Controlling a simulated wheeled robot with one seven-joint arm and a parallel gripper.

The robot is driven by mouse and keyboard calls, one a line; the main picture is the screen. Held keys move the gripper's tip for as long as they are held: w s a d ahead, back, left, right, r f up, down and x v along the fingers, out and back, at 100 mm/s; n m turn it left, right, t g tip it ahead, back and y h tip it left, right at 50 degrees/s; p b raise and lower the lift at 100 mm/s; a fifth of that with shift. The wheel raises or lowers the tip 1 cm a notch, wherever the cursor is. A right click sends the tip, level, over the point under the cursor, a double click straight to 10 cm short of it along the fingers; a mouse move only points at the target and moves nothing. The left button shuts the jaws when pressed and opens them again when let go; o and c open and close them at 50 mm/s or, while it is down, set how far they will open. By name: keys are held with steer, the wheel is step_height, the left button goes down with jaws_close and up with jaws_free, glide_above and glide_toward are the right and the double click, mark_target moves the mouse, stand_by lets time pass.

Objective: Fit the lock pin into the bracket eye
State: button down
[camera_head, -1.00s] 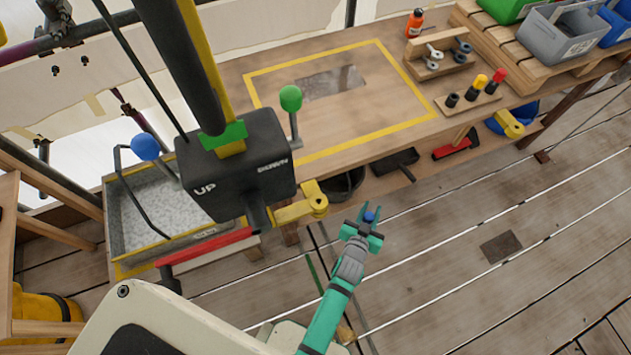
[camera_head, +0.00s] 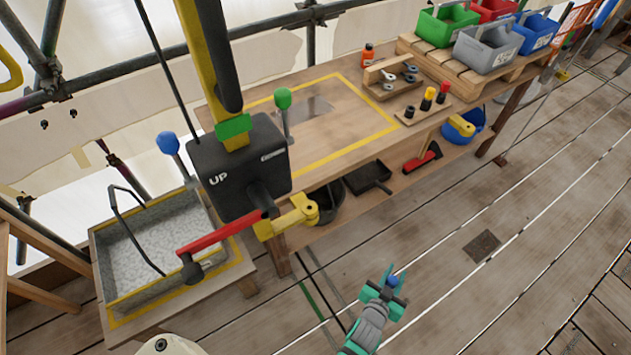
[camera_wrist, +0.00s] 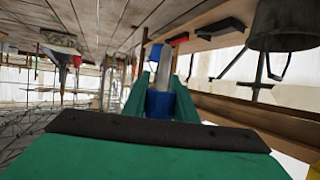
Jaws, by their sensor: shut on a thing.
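My gripper (camera_head: 393,280) is a teal two-finger gripper, shut on a blue-headed pin (camera_head: 392,282), low and right of centre in the head view. In the wrist view the blue head of the pin (camera_wrist: 159,104) sits between the green fingers, with a grey shaft seeming to stick out beyond. The yellow bracket (camera_head: 284,221) juts out below the black UP/DOWN box, beside the red lever. Its eye, a dark hole (camera_head: 310,208), faces upward. My gripper is apart from the bracket, to its lower right in the picture, over the floor planks.
The black control box (camera_head: 240,168) has a red lever (camera_head: 222,233) beside the bracket. The workbench (camera_head: 340,125) carries a rack with coloured-topped pieces (camera_head: 425,104). The plank floor right of my gripper is open.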

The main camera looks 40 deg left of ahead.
steer(key=w+a+r+n+g+y, duration=0.1)
steer(key=w+a+r+n+y, duration=0.15)
steer(key=a+r, duration=0.6)
steer(key=w+a+r+n+y, duration=0.2)
steer(key=w+a+r+y, duration=0.1)
steer(key=a+r, duration=0.5)
steer(key=s+a+r+n+g+y, duration=0.2)
steer(key=s+a+r, duration=0.1)
steer(key=a+r, duration=0.3)
steer(key=s+a+r+n+g+y, duration=0.2)
steer(key=a+r, duration=0.4)
steer(key=a, duration=0.5)
steer(key=shift+s+r+n+y, duration=0.25)
steer(key=shift+s+n+y, duration=0.3)
steer(key=shift+s+n, duration=0.35)
steer(key=shift+d, duration=0.1)
steer(key=shift+f, duration=2.9)
steer(key=shift+f, duration=2.65)
